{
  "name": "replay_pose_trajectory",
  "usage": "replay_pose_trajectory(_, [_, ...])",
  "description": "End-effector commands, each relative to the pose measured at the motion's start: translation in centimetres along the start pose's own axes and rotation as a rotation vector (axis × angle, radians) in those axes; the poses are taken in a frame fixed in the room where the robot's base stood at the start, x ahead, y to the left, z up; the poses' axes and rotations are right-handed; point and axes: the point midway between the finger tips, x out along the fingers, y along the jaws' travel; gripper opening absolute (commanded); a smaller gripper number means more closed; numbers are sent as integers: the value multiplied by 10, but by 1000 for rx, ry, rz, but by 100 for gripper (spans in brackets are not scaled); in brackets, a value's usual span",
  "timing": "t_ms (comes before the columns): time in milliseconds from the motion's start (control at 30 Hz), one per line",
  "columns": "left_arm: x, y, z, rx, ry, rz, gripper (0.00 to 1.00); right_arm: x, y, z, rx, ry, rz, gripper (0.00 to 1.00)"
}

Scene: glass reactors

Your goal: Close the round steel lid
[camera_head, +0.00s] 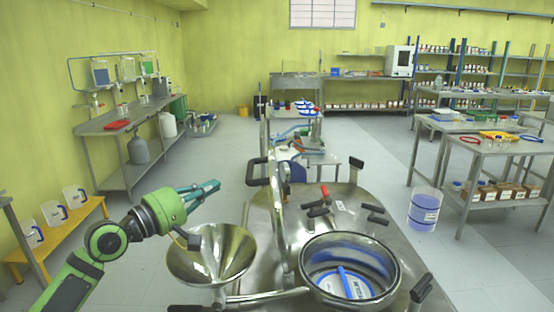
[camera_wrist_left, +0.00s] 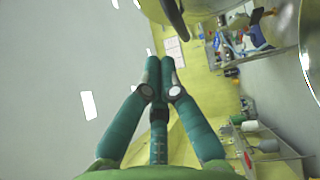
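The round steel lid (camera_head: 277,190) stands open and upright, seen almost edge-on, left of the round steel opening (camera_head: 392,283). A black handle (camera_head: 257,172) sticks out from the lid's left side. Inside the opening a blue and white shape shows. My left gripper (camera_head: 212,185) is in the air left of the lid's handle, apart from it and above the funnel. In the left wrist view the gripper's (camera_wrist_left: 160,65) teal fingers meet at their tips, with nothing visible between them. A dark curved bar shows at the top there. My right gripper is not in view.
A steel funnel (camera_head: 190,268) stands left of the opening, below my left gripper. Black clamps and a red-tipped valve (camera_head: 324,191) sit on the steel reactor top (camera_head: 290,222). A yellow bench (camera_head: 62,236) with jugs is at left. Floor behind my gripper is clear.

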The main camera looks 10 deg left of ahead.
Motion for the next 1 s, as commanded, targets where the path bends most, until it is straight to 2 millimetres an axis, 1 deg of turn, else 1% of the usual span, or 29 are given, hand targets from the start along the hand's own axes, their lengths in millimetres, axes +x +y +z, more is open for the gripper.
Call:
replay_pose_trajectory(33, [2,2,0,-2,0,1,0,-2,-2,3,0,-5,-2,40])
replay_pose_trajectory(167, [15,4,0,-5,0,2,0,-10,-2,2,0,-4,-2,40])
replay_pose_trajectory(267, [34,6,0,-5,0,3,0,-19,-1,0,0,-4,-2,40])
replay_pose_trajectory(400, [65,6,0,-6,0,4,0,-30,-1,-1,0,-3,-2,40])
replay_pose_trajectory(567, [99,5,0,-4,0,1,0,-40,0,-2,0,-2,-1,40])
replay_pose_trajectory(600, [106,6,3,-2,-1,0,0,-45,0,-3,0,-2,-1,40])
replay_pose_trajectory(700, [115,6,15,-2,-2,-2,0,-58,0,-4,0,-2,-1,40])
replay_pose_trajectory(800, [122,4,22,-2,0,-1,0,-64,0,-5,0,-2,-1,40])
replay_pose_trajectory(1000, [128,1,28,0,1,-1,0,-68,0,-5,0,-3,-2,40])
